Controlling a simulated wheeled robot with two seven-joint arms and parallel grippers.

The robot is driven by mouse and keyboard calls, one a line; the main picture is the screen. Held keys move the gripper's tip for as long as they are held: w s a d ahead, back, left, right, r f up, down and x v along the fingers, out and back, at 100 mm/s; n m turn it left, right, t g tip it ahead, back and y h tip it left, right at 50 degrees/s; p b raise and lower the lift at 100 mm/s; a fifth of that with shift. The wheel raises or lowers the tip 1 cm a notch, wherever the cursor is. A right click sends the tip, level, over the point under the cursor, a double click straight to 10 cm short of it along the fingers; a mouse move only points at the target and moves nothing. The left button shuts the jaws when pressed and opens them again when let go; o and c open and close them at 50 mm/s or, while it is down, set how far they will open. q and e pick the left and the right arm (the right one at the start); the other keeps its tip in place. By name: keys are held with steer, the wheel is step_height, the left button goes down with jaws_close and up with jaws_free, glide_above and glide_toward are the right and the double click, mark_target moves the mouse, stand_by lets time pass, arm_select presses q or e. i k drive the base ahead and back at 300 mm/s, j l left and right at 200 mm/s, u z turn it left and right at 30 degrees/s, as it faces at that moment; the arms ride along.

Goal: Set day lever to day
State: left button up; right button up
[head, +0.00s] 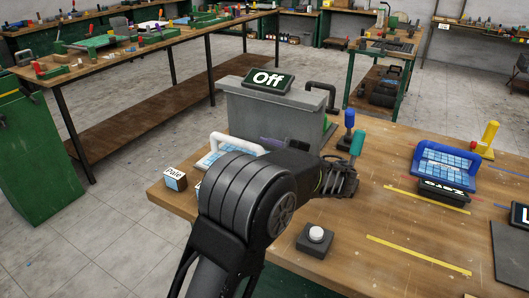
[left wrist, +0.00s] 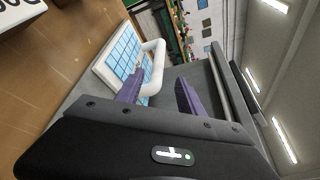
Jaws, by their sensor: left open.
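No lever in view carries a readable day label. A blue-topped lever (head: 349,120) and a teal-topped lever (head: 357,143) stand close together right of the grey machine (head: 270,112). A yellow lever (head: 489,136) stands at the right. My left gripper (head: 273,143) is in front of the grey machine, left of the blue and teal levers, its purple fingers partly hidden by my wrist. The left wrist view shows its fingers (left wrist: 160,78) apart, near a white handle (left wrist: 156,62) on a blue tiled sheet (left wrist: 123,50). Nothing shows gripped. My right gripper is not in view.
An "Off" sign (head: 268,79) tops the grey machine. A "Pale" block (head: 175,179) sits at the bench's left corner, and a push button (head: 316,235) near its front edge. A blue-handled tiled piece (head: 446,166) lies right. Bare wood (head: 390,150) lies between it and the teal lever.

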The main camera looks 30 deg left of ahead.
mark_target(359, 134)
steer(key=k, duration=1)
